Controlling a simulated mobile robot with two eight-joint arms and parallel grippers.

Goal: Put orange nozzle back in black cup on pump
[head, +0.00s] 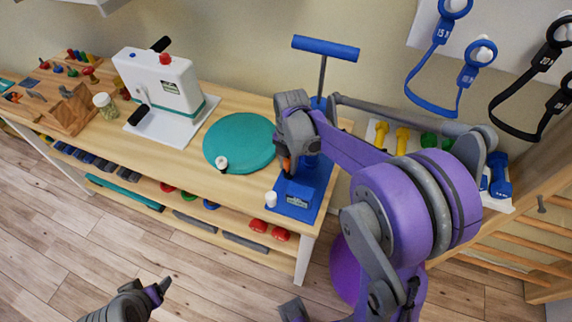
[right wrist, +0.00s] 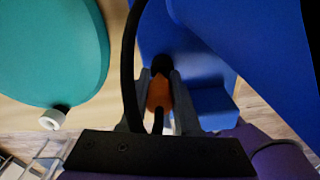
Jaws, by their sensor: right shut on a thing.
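The blue pump with a T-handle (head: 325,47) stands on the right end of the wooden bench, its blue base (head: 312,203) partly hidden by my right arm. My right gripper (head: 288,160) is over the pump base, shut on the orange nozzle (right wrist: 159,94). The nozzle also shows as a small orange patch in the head view (head: 287,165). In the right wrist view the black cup (right wrist: 161,64) appears just beyond the nozzle's tip; I cannot tell whether the tip is inside it. My left gripper (head: 158,290) is low at the bottom left, away from the bench.
A teal round disc (head: 238,142) lies on the bench beside the pump. A black hose (right wrist: 129,65) curves past my right gripper. A white machine (head: 160,82), a jar (head: 104,105) and a wooden peg board (head: 62,105) stand further left. Dumbbells (head: 402,140) are on the right.

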